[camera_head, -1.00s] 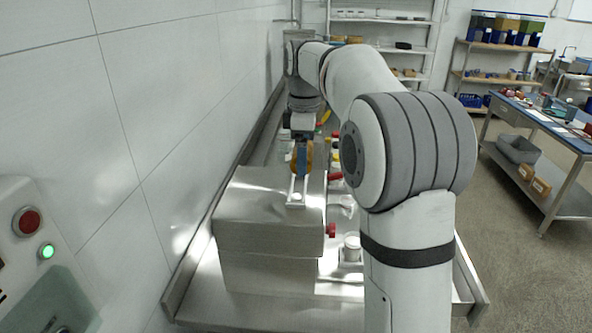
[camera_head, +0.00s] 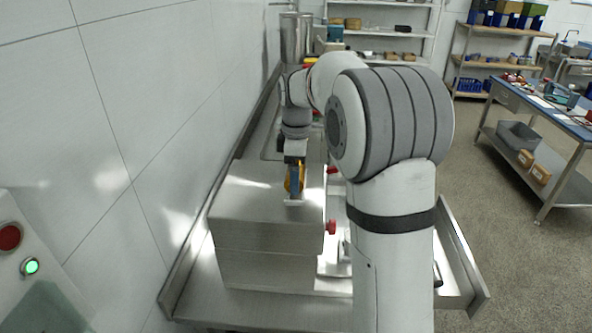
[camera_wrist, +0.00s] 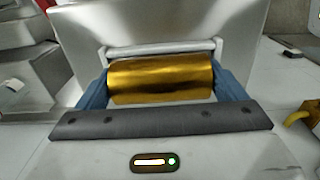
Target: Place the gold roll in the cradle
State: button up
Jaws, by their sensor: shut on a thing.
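The gold roll (camera_wrist: 160,80) lies across the wrist view, held at its two ends between the blue fingers of my gripper (camera_wrist: 161,84). The pale cradle (camera_wrist: 160,48) shows just behind the roll, with a crossbar and an upright at each side. The roll is close to the crossbar; I cannot tell whether it rests in the cradle.
The steel box (camera_head: 265,235) stands on the steel bench beside the tiled wall. Red knobs (camera_head: 331,227) stick out of its right side. A tall steel cylinder (camera_head: 296,38) stands at the far end. A blue-topped table (camera_head: 545,112) is at the right across open floor.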

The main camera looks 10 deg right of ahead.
jog(key=shift+f, duration=0.15)
jog(key=o, duration=0.9)
notch_tip(320, 180, up, 12)
jog(key=s+f+m+t, duration=0.1)
jog(key=s+f+m, duration=0.3)
jog(key=s, duration=0.5)
jog(key=s+f+m+t, duration=0.1)
jog(key=s+f+m, duration=0.3)
jog(key=s, duration=0.6)
jog(key=s+f+m+t+b, duration=0.1)
jog(key=s+f+m, duration=0.3)
jog(key=s, duration=0.6)
jog(key=shift+a+f+m+t, duration=0.2)
jog(key=shift+f+m+t, duration=0.1)
jog(key=shift+m, duration=0.8)
